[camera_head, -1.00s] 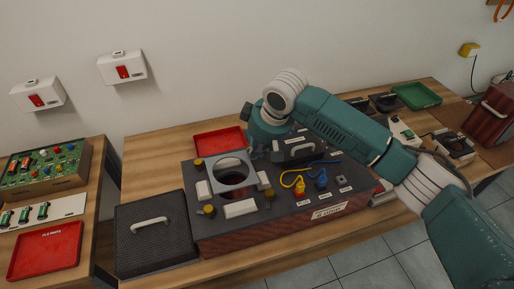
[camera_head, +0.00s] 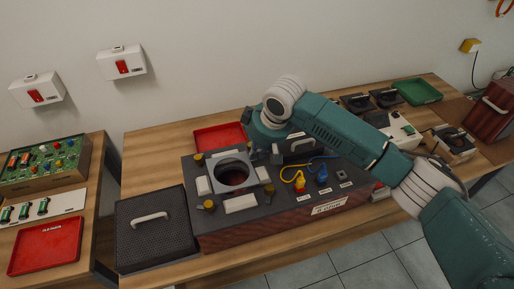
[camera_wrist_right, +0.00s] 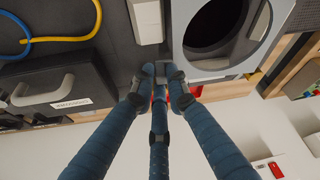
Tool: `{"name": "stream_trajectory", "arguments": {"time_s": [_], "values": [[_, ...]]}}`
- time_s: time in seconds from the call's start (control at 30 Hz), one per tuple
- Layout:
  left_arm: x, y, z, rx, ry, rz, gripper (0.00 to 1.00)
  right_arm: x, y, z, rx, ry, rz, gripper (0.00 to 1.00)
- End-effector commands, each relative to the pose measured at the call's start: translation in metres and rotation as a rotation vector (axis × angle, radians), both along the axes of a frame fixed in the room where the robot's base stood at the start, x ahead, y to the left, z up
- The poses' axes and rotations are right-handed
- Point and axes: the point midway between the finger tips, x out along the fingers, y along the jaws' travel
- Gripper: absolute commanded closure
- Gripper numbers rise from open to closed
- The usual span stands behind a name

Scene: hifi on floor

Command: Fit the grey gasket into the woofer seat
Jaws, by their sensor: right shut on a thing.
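The grey gasket (camera_head: 236,188) is a square frame with a round opening. It is over the round woofer opening in the top of the dark speaker cabinet (camera_head: 255,235), between pale blocks. My right gripper (camera_head: 258,152) is at its far right side, partly hidden by my wrist. The opening looks roughly centred over the dark hole. I cannot tell whether the gasket touches the seat. My left gripper is out of view.
Pale blocks (camera_head: 241,203) and brass knobs surround the seat. Yellow and blue cables (camera_head: 293,177) and a black handled part (camera_head: 300,146) lie to the right on the cabinet. A grille panel (camera_head: 152,240) is at left, a red tray (camera_head: 212,138) behind.

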Motion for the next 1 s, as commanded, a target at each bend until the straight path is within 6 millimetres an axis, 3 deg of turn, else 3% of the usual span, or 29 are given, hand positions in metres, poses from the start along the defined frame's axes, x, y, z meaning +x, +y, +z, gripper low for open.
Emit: {"name": "stream_trajectory", "arguments": {"time_s": [1.0], "values": [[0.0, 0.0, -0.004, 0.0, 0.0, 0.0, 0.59, 0.0, 0.0, -0.034, 0.0, 0.002, -0.001, 1.0]]}}
